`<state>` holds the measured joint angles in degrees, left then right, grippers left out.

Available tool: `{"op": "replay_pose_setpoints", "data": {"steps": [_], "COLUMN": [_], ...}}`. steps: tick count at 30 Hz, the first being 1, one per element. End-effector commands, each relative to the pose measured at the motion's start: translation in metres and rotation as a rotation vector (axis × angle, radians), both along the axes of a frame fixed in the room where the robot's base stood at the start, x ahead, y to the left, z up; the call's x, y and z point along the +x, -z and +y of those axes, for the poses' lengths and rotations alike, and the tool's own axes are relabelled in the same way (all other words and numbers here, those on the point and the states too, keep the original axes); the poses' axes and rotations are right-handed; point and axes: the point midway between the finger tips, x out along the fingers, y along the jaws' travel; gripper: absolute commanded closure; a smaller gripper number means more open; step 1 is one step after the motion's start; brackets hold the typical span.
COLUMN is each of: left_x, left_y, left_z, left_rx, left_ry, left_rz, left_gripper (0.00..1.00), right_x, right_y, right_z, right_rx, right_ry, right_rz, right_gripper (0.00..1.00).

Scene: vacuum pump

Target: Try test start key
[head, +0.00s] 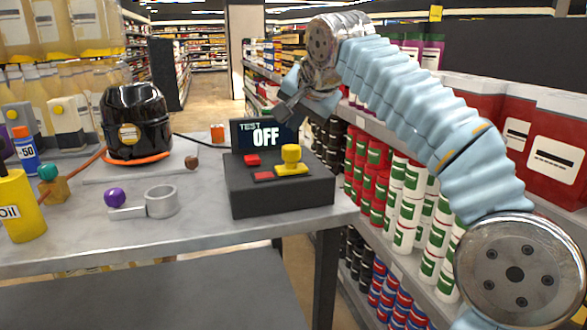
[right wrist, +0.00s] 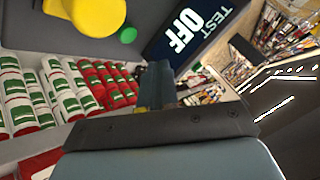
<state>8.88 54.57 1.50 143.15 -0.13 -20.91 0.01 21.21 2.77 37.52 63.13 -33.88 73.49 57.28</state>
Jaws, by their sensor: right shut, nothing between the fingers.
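The dark test box (head: 278,196) stands at the right end of the grey table. Its display (head: 264,134) reads "TEST OFF", and the display also shows in the right wrist view (right wrist: 187,30). A yellow key-like knob (head: 291,158) stands on a yellow plate on top of the box; a yellow part fills the upper left of the wrist view (right wrist: 98,14), with a green button (right wrist: 128,35) beside it. My right gripper (head: 282,113) is shut and empty, above and behind the box by the display, apart from the knob. My left gripper is out of view.
On the table (head: 215,238) stand a black pump (head: 137,118), a grey ring with a handle (head: 161,202), a purple ball (head: 114,197) and a yellow oil bottle (head: 18,208). Shelves of cans (head: 405,200) are close on the right. The table's front middle is clear.

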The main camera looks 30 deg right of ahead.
Motion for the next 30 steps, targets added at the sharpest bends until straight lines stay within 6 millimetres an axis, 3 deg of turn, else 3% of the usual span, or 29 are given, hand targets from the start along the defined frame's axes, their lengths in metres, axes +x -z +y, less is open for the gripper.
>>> {"op": "replay_pose_setpoints", "data": {"steps": [1,7,30], "left_x": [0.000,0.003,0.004], "left_y": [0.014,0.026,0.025], "left_z": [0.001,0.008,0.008], "left_rx": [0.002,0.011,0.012], "left_ry": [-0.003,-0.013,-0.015], "left_rz": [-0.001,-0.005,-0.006], "left_gripper": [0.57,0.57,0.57], "right_x": [0.000,0.000,0.000], "right_y": [0.014,0.030,0.030], "right_z": [0.000,0.000,0.000], "right_rx": [0.000,0.000,0.000], "right_ry": [0.001,0.001,0.000], "right_rz": [0.001,0.002,0.001], "right_gripper": [1.00,1.00,1.00]}}
